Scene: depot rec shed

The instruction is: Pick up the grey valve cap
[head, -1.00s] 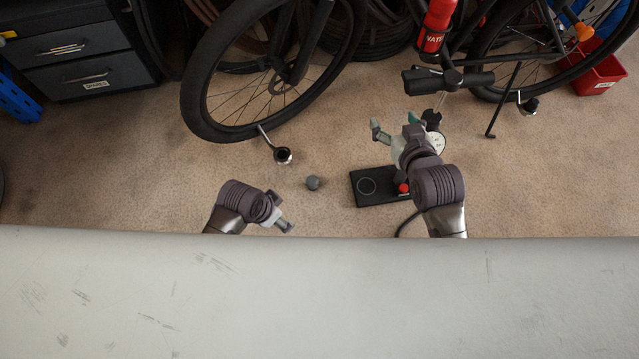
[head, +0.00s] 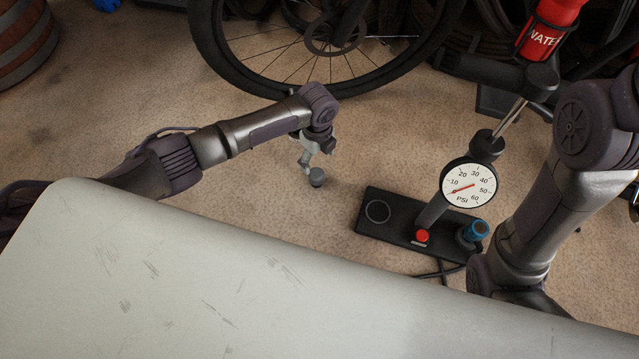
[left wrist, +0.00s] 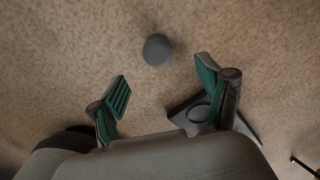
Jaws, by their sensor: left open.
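The small grey valve cap (head: 317,177) sits on the carpet, left of the pump base. In the left wrist view the cap (left wrist: 157,50) lies ahead of the fingertips, roughly centred between them and apart from both. My left gripper (head: 310,160) is beside the cap in the head view, with its near finger partly overlapping it. Its green-padded fingers (left wrist: 162,82) are spread wide with nothing between them. My right arm is at the right of the head view, but its gripper is out of the picture.
A floor pump stands on a black base (head: 402,236) right of the cap, with a white PSI gauge (head: 468,186) and a red button (head: 422,236). A bicycle wheel (head: 335,75) is behind. A pale surface edge (head: 200,270) lies in front. Carpet around the cap is clear.

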